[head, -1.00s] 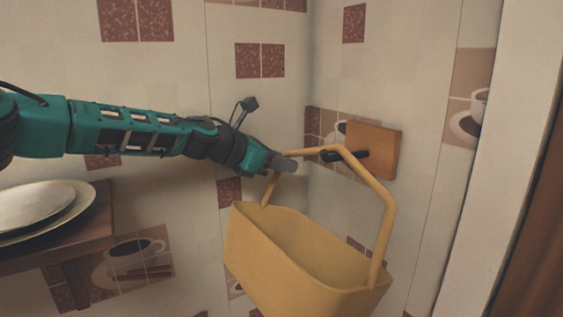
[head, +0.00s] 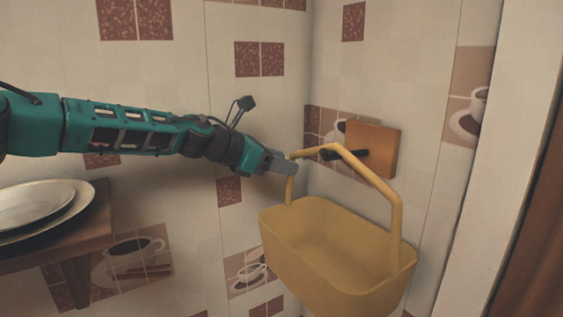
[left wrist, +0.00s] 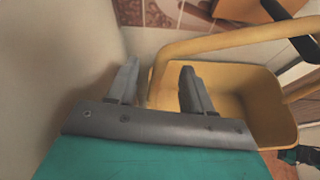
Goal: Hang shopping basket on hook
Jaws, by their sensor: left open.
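The yellow shopping basket (head: 330,250) is off the floor, its arched handle (head: 378,182) crossing the black hook (head: 345,155). The hook sticks out from a wooden board (head: 385,150) on the tiled wall. The handle's top seems to rest over the hook; exact contact is hard to tell. My left gripper (head: 291,166) is open at the handle's left end. In the left wrist view its two fingers (left wrist: 158,72) are apart, with the handle's near leg between or just beyond them, and the basket (left wrist: 245,100) beyond. My right gripper is not in view.
A wooden shelf (head: 98,232) with stacked plates (head: 35,208) is at the left, below my left arm. A tiled wall corner stands behind the basket. A pale post (head: 500,160) and brown panel are at the right.

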